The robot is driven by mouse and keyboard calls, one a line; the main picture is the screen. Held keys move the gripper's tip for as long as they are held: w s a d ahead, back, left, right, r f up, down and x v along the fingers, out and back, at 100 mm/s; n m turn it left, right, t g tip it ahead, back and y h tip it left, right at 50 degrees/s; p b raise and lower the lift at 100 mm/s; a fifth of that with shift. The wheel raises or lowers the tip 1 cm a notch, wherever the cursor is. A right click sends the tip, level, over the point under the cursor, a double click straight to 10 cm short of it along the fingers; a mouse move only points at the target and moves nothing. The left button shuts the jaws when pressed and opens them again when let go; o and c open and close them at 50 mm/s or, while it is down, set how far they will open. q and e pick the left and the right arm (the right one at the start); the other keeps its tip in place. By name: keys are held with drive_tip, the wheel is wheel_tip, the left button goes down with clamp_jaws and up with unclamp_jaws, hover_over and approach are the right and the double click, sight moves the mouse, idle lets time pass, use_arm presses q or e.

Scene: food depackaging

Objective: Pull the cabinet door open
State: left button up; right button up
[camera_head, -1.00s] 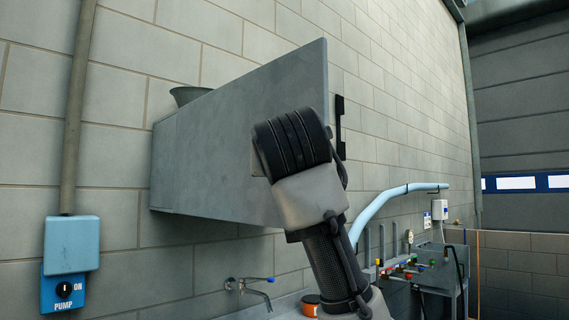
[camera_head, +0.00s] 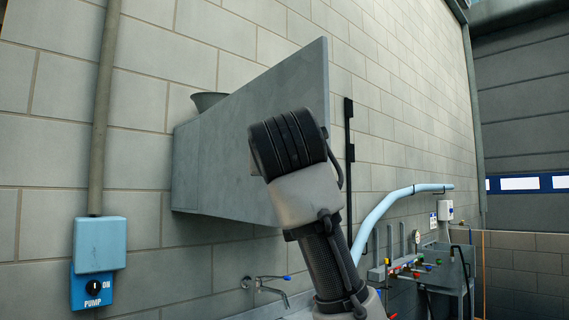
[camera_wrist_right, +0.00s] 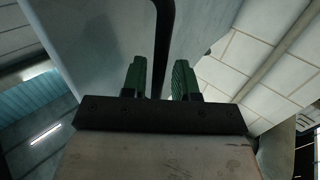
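The grey cabinet (camera_head: 186,165) hangs on the block wall in the head view. Its large flat panel (camera_head: 235,115) juts toward me; I cannot tell from here how far the door stands open. In the right wrist view, the gripper's (camera_wrist_right: 160,80) two green fingers are apart. The black handle (camera_wrist_right: 161,45) runs between them in front of a grey panel, with narrow gaps visible. My left gripper is out of view.
A blue pump switch box (camera_head: 98,245) and a pipe (camera_head: 103,110) are on the wall at left. A tap (camera_head: 265,285) is below the cabinet. A light blue hose (camera_head: 385,205) and a rack with coloured valves (camera_head: 415,265) are at right.

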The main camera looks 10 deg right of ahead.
drive_tip(key=shift+o, duration=0.4)
drive_tip(key=shift+a+f, duration=0.1)
drive_tip(key=shift+a, duration=0.05)
drive_tip(key=shift+w, duration=0.1)
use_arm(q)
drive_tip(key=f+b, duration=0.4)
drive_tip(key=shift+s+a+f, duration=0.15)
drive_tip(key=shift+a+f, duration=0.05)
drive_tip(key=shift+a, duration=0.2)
use_arm(e)
drive_tip(key=s+a, duration=0.1)
drive_tip(key=s, duration=0.9)
drive_tip(key=shift+s+a, duration=0.2)
drive_tip(key=shift+s, duration=0.2)
